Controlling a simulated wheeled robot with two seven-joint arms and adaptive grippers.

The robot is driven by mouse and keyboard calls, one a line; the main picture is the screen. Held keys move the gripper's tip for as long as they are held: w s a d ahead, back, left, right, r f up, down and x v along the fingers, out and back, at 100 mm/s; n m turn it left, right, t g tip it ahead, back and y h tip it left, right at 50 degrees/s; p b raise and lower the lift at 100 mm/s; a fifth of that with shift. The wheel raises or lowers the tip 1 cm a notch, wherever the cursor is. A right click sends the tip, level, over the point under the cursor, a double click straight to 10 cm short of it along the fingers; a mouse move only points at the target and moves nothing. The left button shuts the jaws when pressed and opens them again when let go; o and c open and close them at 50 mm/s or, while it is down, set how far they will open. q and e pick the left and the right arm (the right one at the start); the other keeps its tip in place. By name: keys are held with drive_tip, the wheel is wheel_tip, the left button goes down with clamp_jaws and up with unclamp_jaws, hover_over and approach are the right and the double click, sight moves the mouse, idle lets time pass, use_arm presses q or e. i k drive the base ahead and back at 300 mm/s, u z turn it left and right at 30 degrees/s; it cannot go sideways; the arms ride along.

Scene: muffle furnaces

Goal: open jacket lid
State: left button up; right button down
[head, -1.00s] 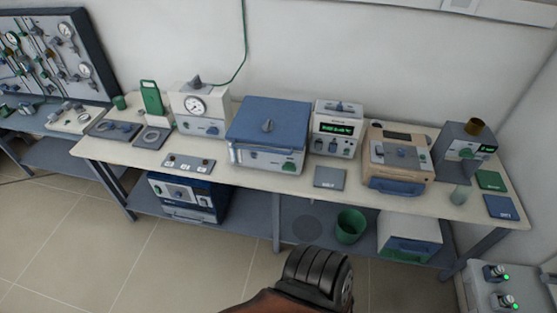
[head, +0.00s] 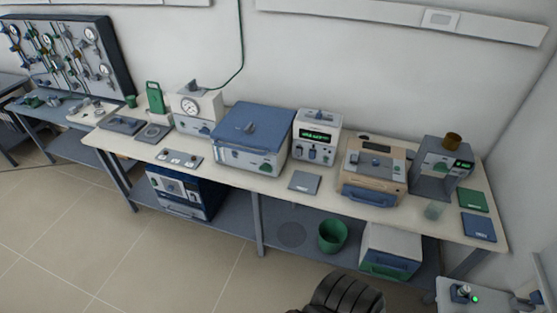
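A white box-shaped unit (head: 245,158) with a blue lid (head: 254,124) stands at the middle of the long bench. The lid lies flat and shut on top, with a small grey knob at its middle. I take this lid to be the jacket lid, but no readable label confirms it. Neither of my grippers shows.
The bench (head: 262,182) also holds a white gauge unit (head: 197,108), a white unit with a green display (head: 316,135), a tan unit (head: 374,170) and a grey unit (head: 440,165). A green bin (head: 333,236) stands on the lower shelf. The floor in front is clear at left.

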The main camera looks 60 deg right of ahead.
sight(273, 125)
drive_tip(key=z, duration=0.85)
drive_tip(key=i, duration=0.4)
